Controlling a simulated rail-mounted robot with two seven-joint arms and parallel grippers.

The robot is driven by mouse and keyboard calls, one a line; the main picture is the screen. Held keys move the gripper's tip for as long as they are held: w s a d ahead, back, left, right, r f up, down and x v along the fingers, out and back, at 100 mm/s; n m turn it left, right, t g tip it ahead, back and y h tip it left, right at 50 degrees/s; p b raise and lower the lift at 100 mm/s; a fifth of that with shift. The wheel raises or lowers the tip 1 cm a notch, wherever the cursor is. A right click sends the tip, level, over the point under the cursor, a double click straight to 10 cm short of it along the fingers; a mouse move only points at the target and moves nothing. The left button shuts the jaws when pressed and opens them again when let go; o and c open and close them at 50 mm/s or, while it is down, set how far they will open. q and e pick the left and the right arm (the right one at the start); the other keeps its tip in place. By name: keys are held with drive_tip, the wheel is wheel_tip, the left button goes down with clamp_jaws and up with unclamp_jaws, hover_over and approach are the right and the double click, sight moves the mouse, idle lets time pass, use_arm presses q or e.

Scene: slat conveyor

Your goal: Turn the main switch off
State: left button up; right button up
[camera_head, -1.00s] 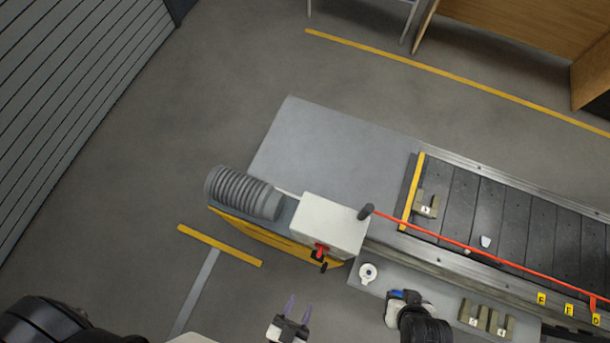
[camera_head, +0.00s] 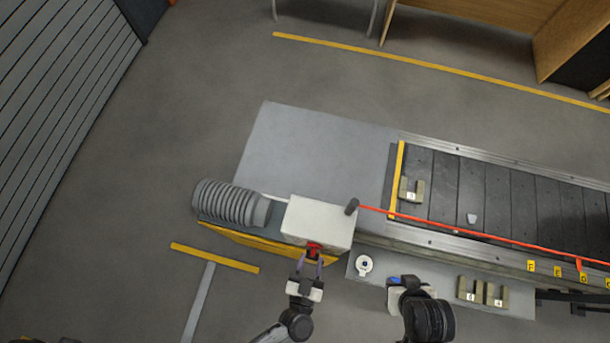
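The main switch (camera_head: 313,249) is a small red handle on the front face of a pale switch box (camera_head: 318,222) beside the conveyor. Part of the handle is hidden by the gripper. My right gripper (camera_head: 394,281) is at the front ledge, right of the box; its fingers are mostly hidden by its own arm.
A ribbed grey motor (camera_head: 232,203) stands left of the box. A red pull cord (camera_head: 460,230) runs along the slat conveyor (camera_head: 480,196). A white round part (camera_head: 364,265) and numbered blocks (camera_head: 471,289) sit on the front ledge. Floor at the left is clear.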

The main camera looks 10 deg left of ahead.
use_arm(q)
drive_tip(key=shift+w, duration=0.5)
clamp_jaws()
